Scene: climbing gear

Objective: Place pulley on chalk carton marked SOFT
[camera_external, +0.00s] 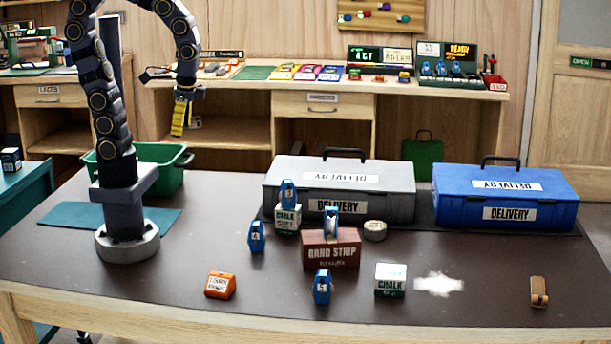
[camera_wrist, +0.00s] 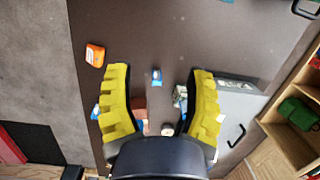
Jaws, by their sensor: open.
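My gripper (camera_external: 181,118) is open and empty, with yellow fingers pointing down, high above the table's left back. The wrist view shows both fingers (camera_wrist: 160,75) spread apart. Several blue pulleys show. One (camera_external: 288,193) sits on a chalk carton (camera_external: 287,219) whose lower line seems to read SOFT. One (camera_external: 257,236) stands on the table left of it. One (camera_external: 331,222) sits on the brown strip box (camera_external: 331,250). One (camera_external: 322,286) stands in front of that box. A second chalk carton (camera_external: 390,281) at the front right has a bare top; its lower line is unreadable.
A grey delivery case (camera_external: 390,205) and a blue one (camera_external: 505,208) stand at the back. A tape roll (camera_external: 375,230), an orange block (camera_external: 220,286), a white powder patch (camera_external: 439,284) and a tan item (camera_external: 539,291) lie on the table. A green bin (camera_external: 165,172) is behind my base.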

